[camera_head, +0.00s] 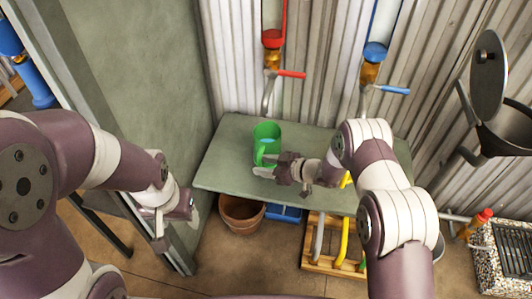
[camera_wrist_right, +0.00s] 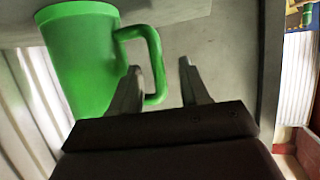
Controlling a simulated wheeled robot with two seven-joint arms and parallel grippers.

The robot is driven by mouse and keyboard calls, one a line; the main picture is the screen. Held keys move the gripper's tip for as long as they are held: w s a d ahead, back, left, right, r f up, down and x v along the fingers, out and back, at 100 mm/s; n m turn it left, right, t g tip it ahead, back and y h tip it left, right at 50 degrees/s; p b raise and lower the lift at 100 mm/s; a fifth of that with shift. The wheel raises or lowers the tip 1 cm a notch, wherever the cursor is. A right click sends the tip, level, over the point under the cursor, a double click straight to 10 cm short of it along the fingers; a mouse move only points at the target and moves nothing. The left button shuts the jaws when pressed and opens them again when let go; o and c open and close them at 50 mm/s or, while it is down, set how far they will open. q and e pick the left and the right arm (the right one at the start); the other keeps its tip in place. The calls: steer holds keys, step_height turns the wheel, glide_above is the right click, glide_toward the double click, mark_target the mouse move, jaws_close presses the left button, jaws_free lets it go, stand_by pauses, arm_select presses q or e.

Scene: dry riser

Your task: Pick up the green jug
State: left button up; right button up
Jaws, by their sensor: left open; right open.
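The green jug (camera_head: 267,133) stands upright on the grey-green table, and its handle faces the front. It also fills the left of the right wrist view (camera_wrist_right: 82,60), with the handle to its right. My right gripper (camera_head: 264,173) is open at the handle. In the wrist view the handle's outer bar shows between its two fingers (camera_wrist_right: 160,82), with the left finger over the handle's opening. I cannot tell whether they touch. My left gripper (camera_head: 160,240) is off the table at the left, far from the jug, with its fingers poorly seen.
The table (camera_head: 222,160) is bare around the jug. Red (camera_head: 290,74) and blue (camera_head: 395,90) tap levers are on the corrugated wall behind. A terracotta pot (camera_head: 240,216), a blue crate (camera_head: 284,214) and a wooden rack (camera_head: 320,262) are below. A black bin (camera_head: 505,130) stands right.

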steer(key=b+x, duration=0.1)
steer(key=x, duration=0.3)
steer(key=shift+w+a+f, duration=0.15)
jaws_close()
steer(key=shift+r, duration=0.25)
steer(key=shift+w+r, duration=0.1)
steer(key=shift+r, duration=0.2)
steer(key=s+d+r+p, duration=0.5)
steer(key=d+r, duration=0.5)
steer(key=shift+s+d+r, duration=0.2)
steer(key=shift+s+r, duration=0.05)
steer(key=shift+r, duration=0.1)
